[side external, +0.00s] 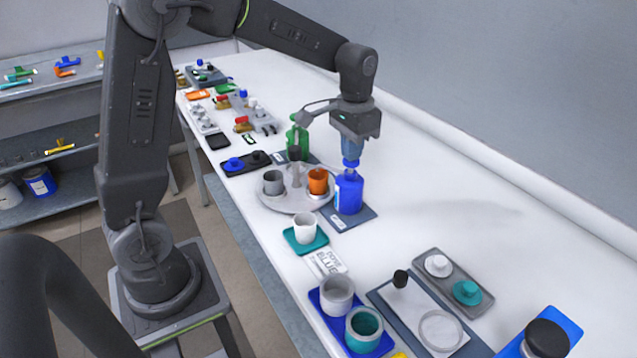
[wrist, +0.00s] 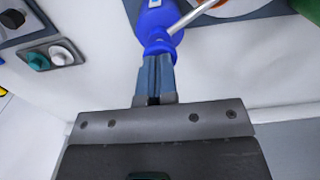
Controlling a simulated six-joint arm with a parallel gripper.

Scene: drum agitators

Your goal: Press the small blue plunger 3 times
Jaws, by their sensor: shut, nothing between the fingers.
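A blue bottle (side external: 348,194) stands upright on a dark blue-grey mat at the middle of the bench. Its small blue plunger (side external: 350,162) is on top, directly below my gripper (side external: 350,158). My gripper is shut and empty, pointing down, with its fingertips at the plunger top; they look touching, but a small gap cannot be ruled out. In the wrist view, my fingertips (wrist: 157,60) meet the plunger (wrist: 158,47), and the blue bottle (wrist: 153,18) shows beyond. How far down the plunger sits is not clear.
A round grey tray (side external: 290,203) with an orange cup (side external: 318,181) and a grey cup (side external: 273,183) stands left of the bottle. A green bottle (side external: 297,140) stands behind. A metal rod (wrist: 190,18) passes close to the plunger. The bench right of the bottle is clear.

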